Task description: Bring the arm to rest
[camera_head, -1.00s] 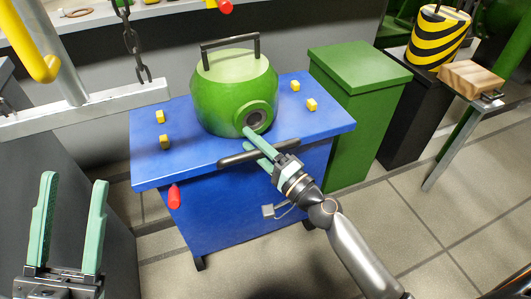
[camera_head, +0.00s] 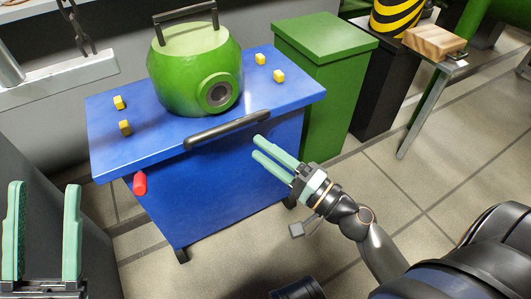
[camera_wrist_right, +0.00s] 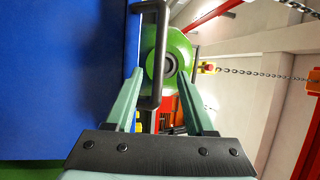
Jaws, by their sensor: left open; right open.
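My right gripper (camera_head: 262,149) is open and empty in front of the blue cart (camera_head: 225,181), a little below and right of its black handle bar (camera_head: 228,128). In the right wrist view its two green fingers (camera_wrist_right: 157,90) are apart, with the handle bar and the green pot-like case seen between and beyond them. My left gripper (camera_head: 43,205) is open and empty at the lower left, its fingers pointing up. The green case (camera_head: 197,68) with a dark round port stands upright on the blue cart top.
Several yellow blocks (camera_head: 125,127) sit on the cart top. A red handle (camera_head: 140,183) hangs at its front left. A green cabinet (camera_head: 324,45) stands right of the cart, and a wooden block (camera_head: 436,42) lies on a stand.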

